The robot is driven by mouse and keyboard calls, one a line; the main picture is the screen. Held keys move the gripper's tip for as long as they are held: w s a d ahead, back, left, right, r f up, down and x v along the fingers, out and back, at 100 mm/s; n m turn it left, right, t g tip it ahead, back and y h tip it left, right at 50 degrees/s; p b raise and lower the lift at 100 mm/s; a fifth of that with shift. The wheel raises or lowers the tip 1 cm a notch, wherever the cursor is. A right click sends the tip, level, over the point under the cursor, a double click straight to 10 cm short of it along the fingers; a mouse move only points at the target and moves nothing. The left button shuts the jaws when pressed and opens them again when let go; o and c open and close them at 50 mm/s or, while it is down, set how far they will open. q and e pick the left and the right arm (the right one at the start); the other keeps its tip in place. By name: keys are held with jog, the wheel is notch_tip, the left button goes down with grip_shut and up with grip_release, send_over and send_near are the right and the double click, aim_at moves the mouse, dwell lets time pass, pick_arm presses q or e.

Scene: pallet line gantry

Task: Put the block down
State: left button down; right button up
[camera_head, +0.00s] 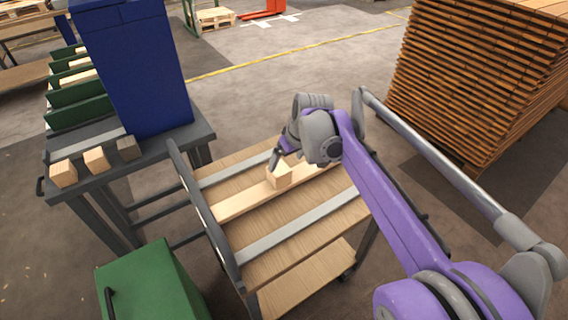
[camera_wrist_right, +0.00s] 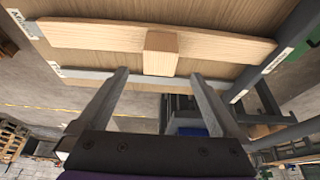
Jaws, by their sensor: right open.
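A pale wooden block (camera_head: 279,176) sits on a long wooden plank (camera_head: 243,203) lying on the wooden cart top (camera_head: 290,233). My right gripper (camera_head: 276,160) is at the block. In the right wrist view the block (camera_wrist_right: 160,53) rests against the plank (camera_wrist_right: 90,37). There the open fingers of my right gripper (camera_wrist_right: 160,78) are spread wider than the block, with gaps on both sides and nothing between them. In the head view my arm and gripper hide part of the plank. My left gripper is not in view.
Two wooden blocks (camera_head: 96,159) and a grey block (camera_head: 128,147) stand on a dark table at left, beside a blue cabinet (camera_head: 135,65). A green box (camera_head: 150,285) is at front left. Stacked slatted wood (camera_head: 480,75) stands at right. Grey strips cross the cart top.

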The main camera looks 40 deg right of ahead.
jog(key=shift+n, duration=0.5)
jog(key=s+a+f, duration=0.2)
jog(key=s+a, duration=0.3)
jog(key=a, duration=0.1)
jog(key=s+a+f, duration=0.3)
jog(key=s+a, duration=0.1)
jog(key=a, duration=0.2)
jog(key=s+a+f, duration=0.3)
jog(key=s+a, duration=0.2)
jog(key=a, duration=0.1)
jog(key=shift+s, duration=0.35)
jog(key=s+a+f, duration=0.2)
jog(key=s+f, duration=0.2)
jog(key=s, duration=0.1)
jog(key=shift+a, duration=0.3)
